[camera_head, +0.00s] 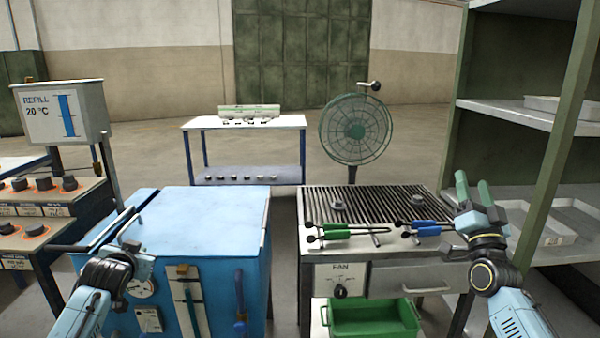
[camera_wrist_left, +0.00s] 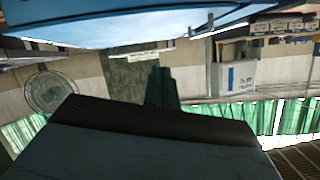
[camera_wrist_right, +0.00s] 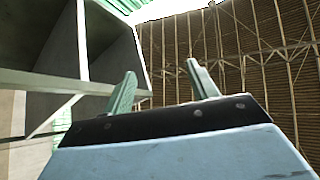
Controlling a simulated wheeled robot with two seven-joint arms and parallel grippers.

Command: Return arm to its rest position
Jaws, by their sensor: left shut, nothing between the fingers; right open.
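My left gripper (camera_wrist_left: 161,88) is shut with nothing between its fingers, which are together in the left wrist view. In the head view my left arm comes up in front of the blue furnace box (camera_head: 205,222), near its left front corner; the fingertips are hard to make out there. My right gripper (camera_head: 475,190) is open and empty, its green fingers pointing up, at the right end of the grill table (camera_head: 425,272). The right wrist view shows the same spread fingers (camera_wrist_right: 161,80) with shelving and the ceiling beyond.
Green-handled tongs (camera_head: 340,232) and blue-handled tongs (camera_head: 425,230) lie on the grill table. A green bin (camera_head: 372,318) is under it. A fan (camera_head: 356,130) stands behind. A shelf rack (camera_head: 530,115) is at the right, a knob panel (camera_head: 40,212) at the left.

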